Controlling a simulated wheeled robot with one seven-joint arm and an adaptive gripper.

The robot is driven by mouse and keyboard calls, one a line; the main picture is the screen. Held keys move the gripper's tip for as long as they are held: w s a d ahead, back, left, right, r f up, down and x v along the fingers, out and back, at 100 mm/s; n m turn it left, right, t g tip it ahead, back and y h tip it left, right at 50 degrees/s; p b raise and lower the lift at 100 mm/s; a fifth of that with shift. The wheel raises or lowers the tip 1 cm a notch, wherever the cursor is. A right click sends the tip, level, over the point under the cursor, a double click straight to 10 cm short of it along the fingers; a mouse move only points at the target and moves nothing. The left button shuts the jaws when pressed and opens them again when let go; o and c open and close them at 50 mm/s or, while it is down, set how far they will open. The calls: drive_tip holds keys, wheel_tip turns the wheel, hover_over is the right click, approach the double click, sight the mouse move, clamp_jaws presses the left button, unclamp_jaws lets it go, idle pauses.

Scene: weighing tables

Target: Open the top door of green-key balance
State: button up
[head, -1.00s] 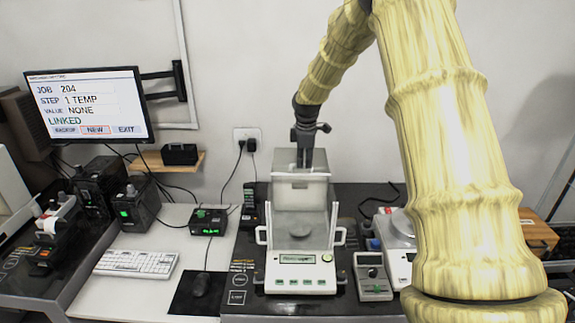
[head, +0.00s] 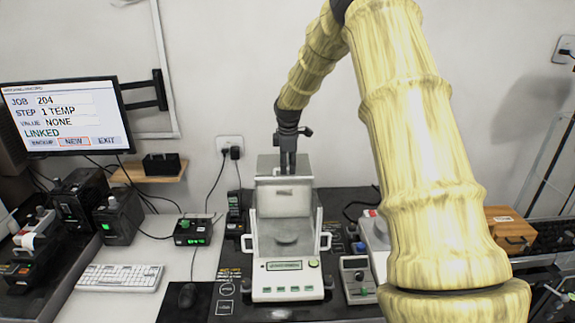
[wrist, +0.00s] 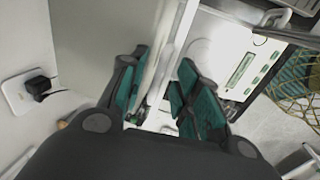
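The green-key balance (head: 289,278) is a white unit with a row of green keys, a small display and a clear draft shield, standing on the dark mat. A round pan (head: 287,237) shows inside. Its top (head: 268,163) lies beneath my gripper (head: 288,173), which points down at the rear of the shield. In the wrist view my gripper's green-padded fingers (wrist: 160,92) stand apart, with a pale bar or panel edge (wrist: 166,50) running between them. I cannot tell whether a finger touches it. The balance front (wrist: 240,70) also shows there. The top door looks closed, though this is hard to tell.
A handheld meter (head: 357,279) and another white instrument (head: 376,233) stand close on the right, partly behind my arm. The wall with an outlet (head: 229,145) is close behind.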

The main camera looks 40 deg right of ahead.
drive_tip(key=shift+r, duration=0.1)
wheel_tip(320, 180, up, 12)
drive_tip(key=s+a, duration=0.1)
drive_tip(key=s, duration=0.1)
drive_tip(key=shift+a+f, duration=0.2)
idle(0.6)
